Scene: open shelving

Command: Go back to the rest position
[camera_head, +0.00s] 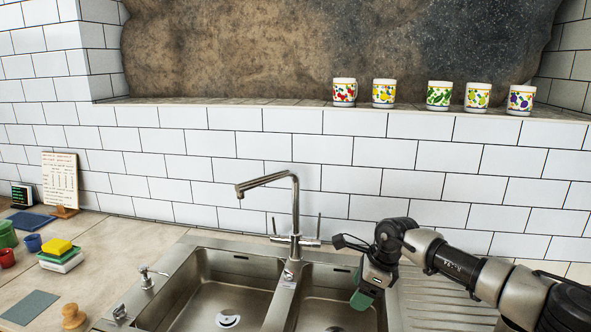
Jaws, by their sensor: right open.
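My right gripper (363,298) comes in on my right arm from the right edge. It points down over the right basin of the sink (205,245). A green part shows at its lower end. I cannot tell whether this is a fingertip or something behind it. The jaws are open, and I see nothing clearly held. The gripper hides part of the right basin and its rim. My left gripper is out of view.
A tall faucet (295,215) stands close to the left of my right gripper. Several patterned mugs (383,93) stand on the ledge above. A yellow sponge (57,247), blue cup (32,243) and recipe board (61,180) are on the left counter. The drainboard (430,300) looks clear.

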